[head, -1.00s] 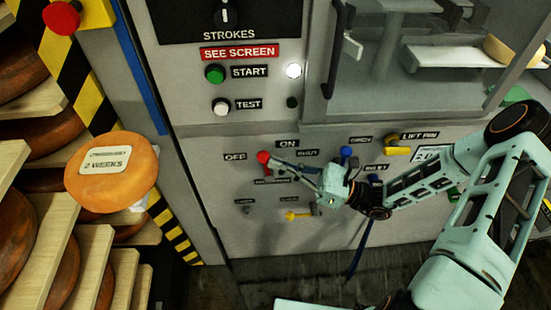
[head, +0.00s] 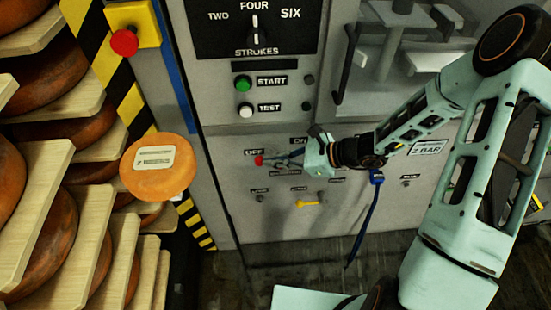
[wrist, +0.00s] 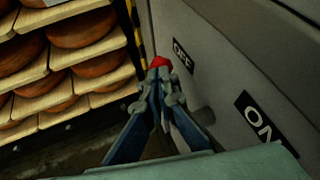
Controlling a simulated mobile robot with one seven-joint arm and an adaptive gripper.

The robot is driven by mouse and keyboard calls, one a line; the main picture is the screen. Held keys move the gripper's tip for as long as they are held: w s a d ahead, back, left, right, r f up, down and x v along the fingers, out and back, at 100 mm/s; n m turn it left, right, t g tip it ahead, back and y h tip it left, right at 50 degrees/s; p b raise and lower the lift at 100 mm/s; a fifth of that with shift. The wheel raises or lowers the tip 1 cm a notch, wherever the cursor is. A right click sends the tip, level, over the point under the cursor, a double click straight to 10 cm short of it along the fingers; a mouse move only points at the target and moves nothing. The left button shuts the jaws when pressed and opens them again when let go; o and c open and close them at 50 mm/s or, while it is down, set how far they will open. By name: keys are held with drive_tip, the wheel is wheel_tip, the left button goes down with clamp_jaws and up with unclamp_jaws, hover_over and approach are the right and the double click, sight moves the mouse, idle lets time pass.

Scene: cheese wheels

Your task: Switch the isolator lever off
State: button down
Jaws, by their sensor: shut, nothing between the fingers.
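The isolator lever's red knob (head: 259,160) is on the grey machine panel, just below the OFF label. My gripper (head: 275,160) is shut, with its fingertips at the knob from the right. In the wrist view the red knob (wrist: 160,62) shows just past my fingertips (wrist: 158,75), near the OFF label (wrist: 183,55). The ON label (wrist: 262,125) lies to the right, away from the knob. The lever's shaft is hidden behind my fingers. I cannot tell whether the fingers touch the knob.
Green START (head: 243,83) and white TEST (head: 246,110) buttons sit above. A yellow lever (head: 307,204) is below, and a blue handle (head: 376,178) is to the right. A cheese wheel (head: 158,168) and laden shelves (head: 100,235) stand at the left. A red stop button (head: 124,42) is upper left.

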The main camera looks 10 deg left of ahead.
drive_tip(key=a+f+h+b, duration=0.1)
drive_tip(key=f+h+b, duration=0.1)
drive_tip(key=h, duration=0.1)
drive_tip(key=a+f+n+h+b, duration=0.1)
drive_tip(key=h+b, duration=0.1)
drive_tip(key=shift+s+a+t, duration=0.25)
drive_tip(key=shift+a+t, duration=0.05)
drive_tip(key=shift+a, duration=0.15)
drive_tip(key=shift+r, duration=0.1)
idle(0.4)
drive_tip(key=p+v, duration=0.5)
drive_tip(key=v, duration=0.9)
drive_tip(key=shift+s+a+r, duration=0.15)
drive_tip(key=shift+a+r, duration=0.05)
drive_tip(key=shift+a, duration=0.15)
